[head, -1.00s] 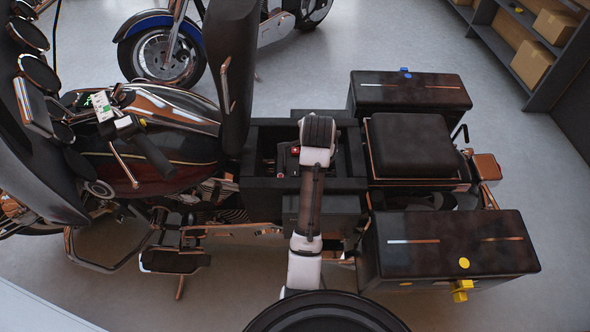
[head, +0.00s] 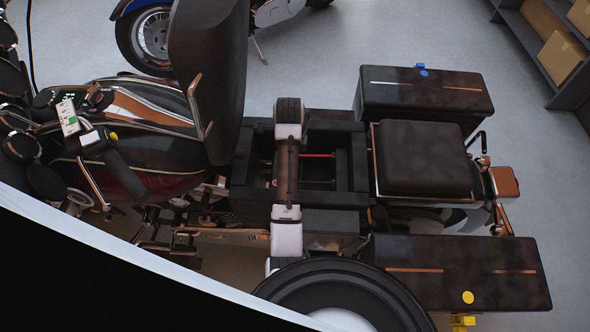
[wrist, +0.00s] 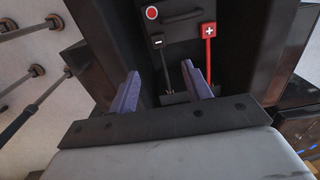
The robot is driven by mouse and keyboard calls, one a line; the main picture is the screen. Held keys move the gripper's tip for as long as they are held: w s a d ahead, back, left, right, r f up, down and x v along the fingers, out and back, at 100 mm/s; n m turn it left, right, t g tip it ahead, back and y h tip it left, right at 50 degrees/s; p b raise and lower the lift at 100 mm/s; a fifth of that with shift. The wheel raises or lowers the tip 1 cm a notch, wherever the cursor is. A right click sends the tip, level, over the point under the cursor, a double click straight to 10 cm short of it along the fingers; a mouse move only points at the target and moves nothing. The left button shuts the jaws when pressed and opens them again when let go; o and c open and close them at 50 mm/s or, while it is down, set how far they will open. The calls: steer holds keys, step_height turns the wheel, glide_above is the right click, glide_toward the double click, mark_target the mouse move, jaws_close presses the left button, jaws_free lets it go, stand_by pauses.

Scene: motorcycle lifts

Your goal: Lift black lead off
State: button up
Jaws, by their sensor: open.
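The black lead (wrist: 164,66) shows in the wrist view, with a black end marked with a white minus (wrist: 158,41) at the battery's edge. The red lead (wrist: 208,53), marked with a white plus, stands to its right. Both run down to a dark strip. The dark battery (wrist: 182,26) has a red round mark and a handle. My gripper (wrist: 160,70) is open and empty, with its two purple fingers on either side of the black lead's lower part, apart from it. In the head view my arm covers the gripper and the black lead; part of the red lead (head: 318,155) shows.
The battery sits in a dark frame (head: 345,172) whose walls are close on both sides. The raised seat (head: 207,80) stands to the left. A black pad (head: 423,158) and two saddlebags (head: 428,92) (head: 455,272) are to the right. Open floor lies behind.

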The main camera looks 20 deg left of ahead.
steer(key=f, duration=0.4)
steer(key=f+p, duration=0.1)
steer(key=f, duration=0.4)
steer(key=w+f+p, duration=0.1)
steer(key=f, duration=0.3)
steer(key=shift+a+f, duration=0.2)
jaws_close()
